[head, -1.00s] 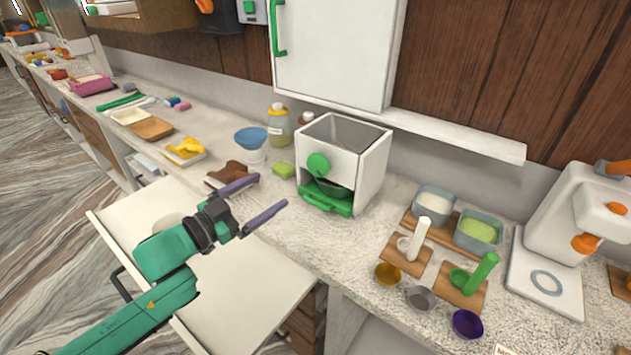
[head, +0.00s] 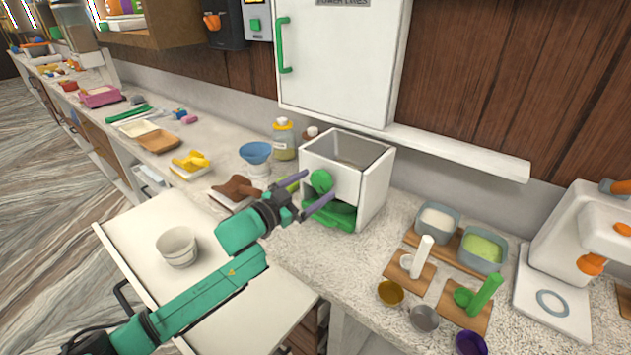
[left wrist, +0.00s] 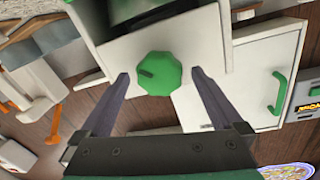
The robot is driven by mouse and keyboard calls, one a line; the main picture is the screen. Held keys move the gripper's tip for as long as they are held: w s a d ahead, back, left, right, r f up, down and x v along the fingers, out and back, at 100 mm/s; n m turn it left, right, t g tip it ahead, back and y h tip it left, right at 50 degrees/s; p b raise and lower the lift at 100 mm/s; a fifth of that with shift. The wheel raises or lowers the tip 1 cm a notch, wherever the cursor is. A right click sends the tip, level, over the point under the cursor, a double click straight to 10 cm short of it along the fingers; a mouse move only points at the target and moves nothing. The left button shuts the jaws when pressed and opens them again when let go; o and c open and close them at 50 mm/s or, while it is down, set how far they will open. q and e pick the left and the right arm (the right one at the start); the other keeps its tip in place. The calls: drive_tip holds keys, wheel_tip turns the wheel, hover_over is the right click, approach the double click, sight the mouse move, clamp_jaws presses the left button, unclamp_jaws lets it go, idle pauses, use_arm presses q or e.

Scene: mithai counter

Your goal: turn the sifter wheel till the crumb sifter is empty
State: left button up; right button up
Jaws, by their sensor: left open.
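The crumb sifter (head: 374,185) is a white open-topped box on the counter, with a green tray (head: 338,216) low in its front. Its green sifter wheel (head: 320,181) is on the front face. In the left wrist view the wheel (left wrist: 159,73) is a faceted knob with a dark mark. My left gripper (head: 318,190) is open, with one purple finger on each side of the wheel. In the left wrist view a gap shows between each finger and the wheel. The sifter's inside shows grey walls; its bottom is hidden. My right gripper is out of view.
A blue funnel-like bowl (head: 255,153) and a bottle (head: 284,138) stand left of the sifter. Bowls, wooden boards and a green-handled tool (head: 485,294) lie to its right.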

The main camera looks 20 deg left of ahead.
use_arm(q)
drive_tip(key=shift+w+d, duration=0.3)
drive_tip(key=shift+w, duration=0.25)
drive_tip(key=c, duration=1.3)
drive_tip(key=shift+m, duration=0.3)
